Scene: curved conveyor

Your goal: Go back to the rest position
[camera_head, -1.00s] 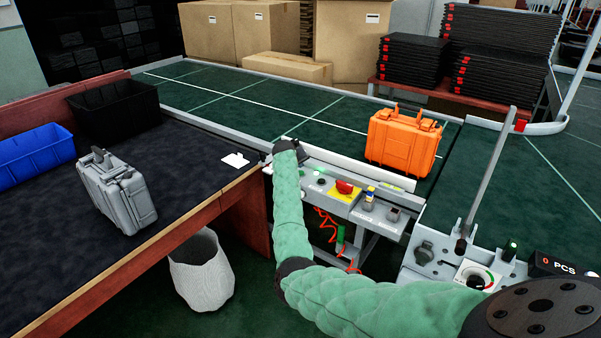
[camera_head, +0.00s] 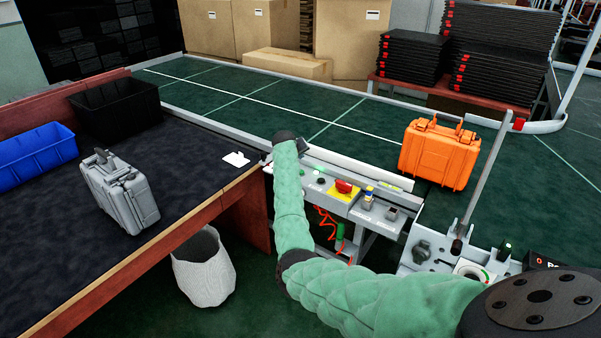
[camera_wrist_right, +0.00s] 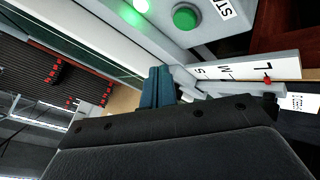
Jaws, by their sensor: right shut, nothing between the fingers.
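My right arm (camera_head: 292,205) is green and reaches from the lower right to the conveyor's near edge, where its dark wrist end hides the fingers. In the right wrist view, the right gripper (camera_wrist_right: 158,86) shows bluish fingers shut together with nothing between them, close to the grey control panel (camera_wrist_right: 200,38). My left gripper is not in view. An orange case (camera_head: 439,153) stands on the green conveyor, to the right of my right wrist and apart from it. A grey case (camera_head: 120,190) stands on the dark-topped table (camera_head: 60,245) at the left.
A blue bin (camera_head: 35,153) and a black bin (camera_head: 115,108) sit on the table. A white waste basket (camera_head: 203,268) stands on the floor. The control panel (camera_head: 343,200) and an upright metal post (camera_head: 487,185) are near my arm. Boxes stand behind the conveyor.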

